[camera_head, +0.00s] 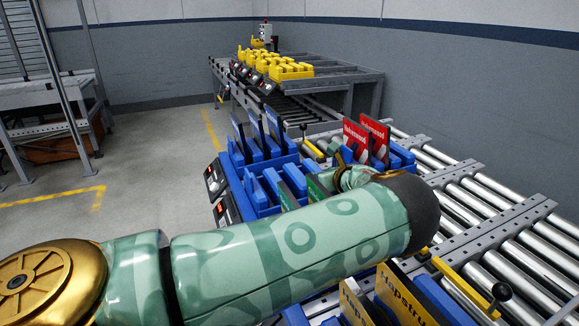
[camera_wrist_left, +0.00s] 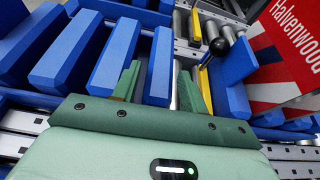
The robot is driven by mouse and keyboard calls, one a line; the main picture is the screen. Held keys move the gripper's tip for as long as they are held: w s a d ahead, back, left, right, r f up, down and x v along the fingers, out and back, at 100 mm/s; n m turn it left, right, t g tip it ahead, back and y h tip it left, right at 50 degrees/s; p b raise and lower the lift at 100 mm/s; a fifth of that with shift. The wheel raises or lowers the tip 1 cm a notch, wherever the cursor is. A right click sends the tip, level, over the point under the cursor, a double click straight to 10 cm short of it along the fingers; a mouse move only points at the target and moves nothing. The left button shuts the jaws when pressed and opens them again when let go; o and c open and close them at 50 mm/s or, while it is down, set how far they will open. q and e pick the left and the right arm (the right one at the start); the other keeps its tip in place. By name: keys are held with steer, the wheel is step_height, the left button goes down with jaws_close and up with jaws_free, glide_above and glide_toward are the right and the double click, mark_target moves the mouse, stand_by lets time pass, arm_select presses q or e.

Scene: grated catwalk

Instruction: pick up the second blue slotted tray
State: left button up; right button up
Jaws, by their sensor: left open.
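Blue slotted trays with upright dividers stand on the roller conveyor, one at the back (camera_head: 262,150) and one nearer (camera_head: 262,200) in the head view. I cannot tell which counts as the second. My left arm reaches across the foreground and hides part of the nearer tray. My left gripper (camera_wrist_left: 158,85) is open, its green fingers pointing down among the blue parts. In the left wrist view a blue upright panel (camera_wrist_left: 159,62) stands between the fingers; I cannot tell whether they touch it. My right gripper is not in view.
Red Halvenwood boxes (camera_head: 366,140) stand in blue holders just right of the gripper. Yellow-brown boxes (camera_head: 400,295) stand in the near foreground. Bare conveyor rollers (camera_head: 490,215) run along the right. Yellow bins (camera_head: 280,65) sit on a rack behind. Open floor (camera_head: 155,150) lies left.

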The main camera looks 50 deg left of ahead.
arm_select(q)
steer(key=b+x, duration=0.1)
steer(key=x, duration=0.3)
steer(key=shift+w+d+f+b, duration=0.1)
steer(key=shift+w+f+b, duration=0.15)
steer(key=shift+f+b, duration=0.2)
steer(key=shift+s+r, duration=0.1)
steer(key=shift+r, duration=0.2)
jaws_close()
